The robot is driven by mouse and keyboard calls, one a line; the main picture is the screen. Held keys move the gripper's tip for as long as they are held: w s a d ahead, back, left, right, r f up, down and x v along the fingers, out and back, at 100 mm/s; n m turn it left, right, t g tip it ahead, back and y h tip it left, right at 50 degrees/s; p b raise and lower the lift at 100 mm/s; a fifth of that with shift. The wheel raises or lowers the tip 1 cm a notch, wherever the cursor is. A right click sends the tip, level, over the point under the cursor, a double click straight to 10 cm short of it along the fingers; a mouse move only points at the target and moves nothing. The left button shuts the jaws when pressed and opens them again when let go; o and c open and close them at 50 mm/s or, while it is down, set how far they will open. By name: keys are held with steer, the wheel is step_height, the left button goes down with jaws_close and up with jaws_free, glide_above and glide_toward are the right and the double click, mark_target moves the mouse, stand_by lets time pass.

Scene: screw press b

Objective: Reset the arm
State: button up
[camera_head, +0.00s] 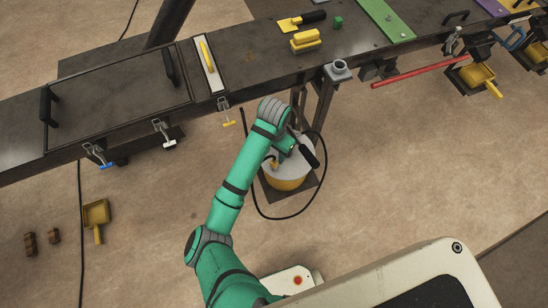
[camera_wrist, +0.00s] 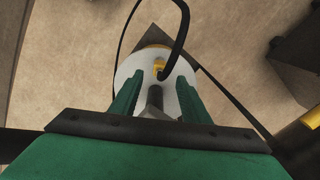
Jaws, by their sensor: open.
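My green arm reaches up the middle of the head view, with my gripper (camera_head: 285,146) in front of the bench's near edge. In the wrist view the two green fingers of my gripper (camera_wrist: 155,88) stand apart, open. A dark rod-like part shows between them, and I cannot tell whether it touches them. Beyond the fingers is a round drum (camera_wrist: 134,66) with a white top and a yellow fitting. The drum (camera_head: 287,184) also shows below my gripper in the head view, partly hidden by the arm.
A black hose (camera_head: 256,200) loops around the drum. The dark bench (camera_head: 265,62) crosses the back, with a yellow brush (camera_head: 305,40) and a green plate (camera_head: 386,19) on it. A red bar (camera_head: 420,73) juts at right. A yellow scoop (camera_head: 96,214) lies on the floor at left.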

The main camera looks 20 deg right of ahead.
steer(key=shift+r, duration=1.45)
